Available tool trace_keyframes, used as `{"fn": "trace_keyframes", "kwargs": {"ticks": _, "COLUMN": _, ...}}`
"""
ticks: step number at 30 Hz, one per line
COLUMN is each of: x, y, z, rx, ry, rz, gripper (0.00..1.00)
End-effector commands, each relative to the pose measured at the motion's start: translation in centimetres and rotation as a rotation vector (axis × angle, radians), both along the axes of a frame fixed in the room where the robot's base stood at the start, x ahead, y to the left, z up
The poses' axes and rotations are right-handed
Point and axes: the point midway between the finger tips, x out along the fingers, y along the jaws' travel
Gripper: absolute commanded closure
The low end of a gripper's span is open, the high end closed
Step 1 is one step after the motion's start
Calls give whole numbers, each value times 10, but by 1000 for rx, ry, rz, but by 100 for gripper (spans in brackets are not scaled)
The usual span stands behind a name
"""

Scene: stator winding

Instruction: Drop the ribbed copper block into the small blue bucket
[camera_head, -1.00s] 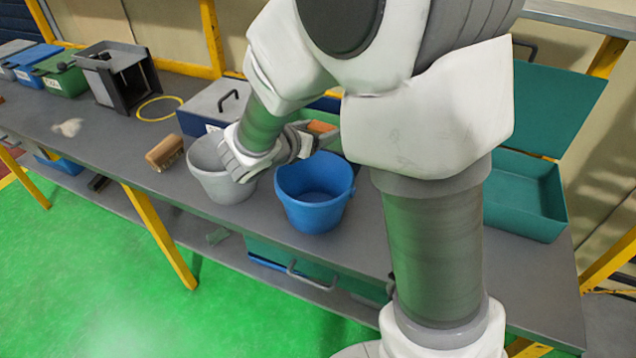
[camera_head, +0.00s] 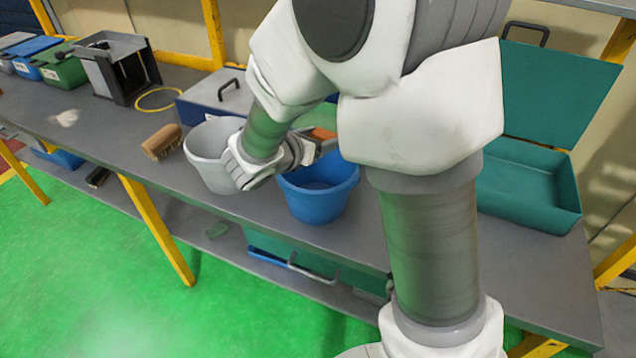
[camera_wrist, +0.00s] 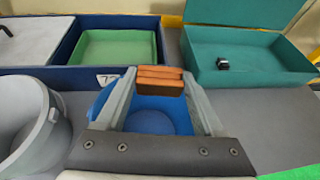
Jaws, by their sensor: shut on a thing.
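My gripper (camera_wrist: 160,88) is shut on the ribbed copper block (camera_wrist: 160,78), an orange-brown piece with grooves, held between the two grey fingertips. The small blue bucket (camera_wrist: 150,122) shows below and between the fingers in the wrist view, partly hidden by them. In the head view, the blue bucket (camera_head: 318,205) stands on the bench, and my gripper (camera_head: 320,146) is over its far left rim. The block (camera_head: 322,134) shows there as an orange patch, mostly hidden by my gripper and arm.
A grey-white bucket (camera_head: 205,165) stands just left of the blue one, with a brown brush (camera_head: 162,142) beside it. An open teal case (camera_head: 525,190) lies at the right. A blue toolbox (camera_head: 190,112) is behind. My arm hides part of the bench.

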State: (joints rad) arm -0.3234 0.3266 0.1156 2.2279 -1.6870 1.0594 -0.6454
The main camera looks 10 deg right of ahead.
Motion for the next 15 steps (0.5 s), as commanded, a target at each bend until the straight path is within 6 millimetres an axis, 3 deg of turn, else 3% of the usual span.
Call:
{"fn": "trace_keyframes", "kwargs": {"ticks": 1, "x": 0, "y": 0, "z": 1, "rx": -1, "ry": -2, "rz": 0, "gripper": 27}}
{"fn": "trace_keyframes", "kwargs": {"ticks": 6, "x": 0, "y": 0, "z": 1, "rx": -1, "ry": -1, "rz": 0, "gripper": 0}}
{"fn": "trace_keyframes", "kwargs": {"ticks": 15, "x": -3, "y": 3, "z": 2, "rx": 1, "ry": 0, "rz": 1, "gripper": 0}}
